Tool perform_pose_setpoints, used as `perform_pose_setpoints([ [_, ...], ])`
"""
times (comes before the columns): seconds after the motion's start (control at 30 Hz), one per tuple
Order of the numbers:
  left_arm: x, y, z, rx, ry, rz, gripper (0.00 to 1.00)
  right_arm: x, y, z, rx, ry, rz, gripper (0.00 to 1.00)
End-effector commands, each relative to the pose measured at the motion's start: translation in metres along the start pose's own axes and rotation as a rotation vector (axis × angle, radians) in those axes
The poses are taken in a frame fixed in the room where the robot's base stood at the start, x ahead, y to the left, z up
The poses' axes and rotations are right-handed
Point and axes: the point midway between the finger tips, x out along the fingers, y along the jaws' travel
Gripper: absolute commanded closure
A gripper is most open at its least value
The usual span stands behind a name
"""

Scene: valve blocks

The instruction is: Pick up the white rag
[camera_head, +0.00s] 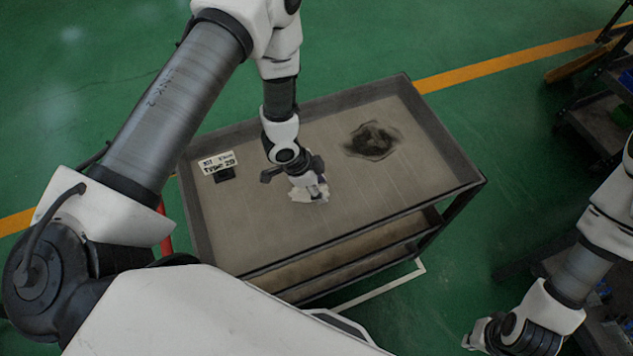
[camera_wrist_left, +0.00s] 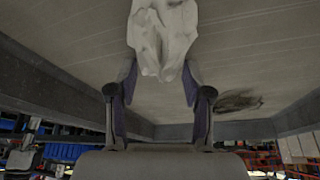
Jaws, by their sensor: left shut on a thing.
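The white rag (camera_head: 309,192) is at the middle of the grey cart's tray (camera_head: 240,240) in the head view. My left gripper (camera_head: 308,183) points down over it and is shut on it. In the left wrist view the rag (camera_wrist_left: 162,35) hangs crumpled between the two fingers of my left gripper (camera_wrist_left: 160,75). I cannot tell whether the rag still touches the tray. My right gripper (camera_head: 478,335) is at the lower right, away from the cart; its fingers are too small and turned to read.
A small black block with a white label (camera_head: 218,163) stands at the tray's left. A dark stain (camera_head: 372,140) marks the tray's right part. The tray has a raised rim. Dark shelving (camera_head: 600,130) stands at the right, with green floor between.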

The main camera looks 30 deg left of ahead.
Motion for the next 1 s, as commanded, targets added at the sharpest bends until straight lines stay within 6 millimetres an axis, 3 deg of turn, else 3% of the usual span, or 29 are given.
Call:
perform_pose_setpoints([
  [0.23,-0.028,-0.001,-0.012,0.002,0.002,-0.004,0.79,0.011,0.0,0.0,0.0,0.0,0.0,1.0],
  [0.6,-0.061,0.051,0.051,-0.013,0.005,0.0,0.79,0.041,0.0,0.0,0.0,0.0,0.0,1.0],
  [0.8,-0.081,0.076,0.08,-0.014,0.004,0.0,0.79,0.037,0.0,0.0,0.0,0.0,0.0,1.0],
  [1.0,-0.091,0.09,0.097,-0.008,0.003,-0.001,0.79,0.028,0.0,0.0,0.0,0.0,0.0,1.0],
])
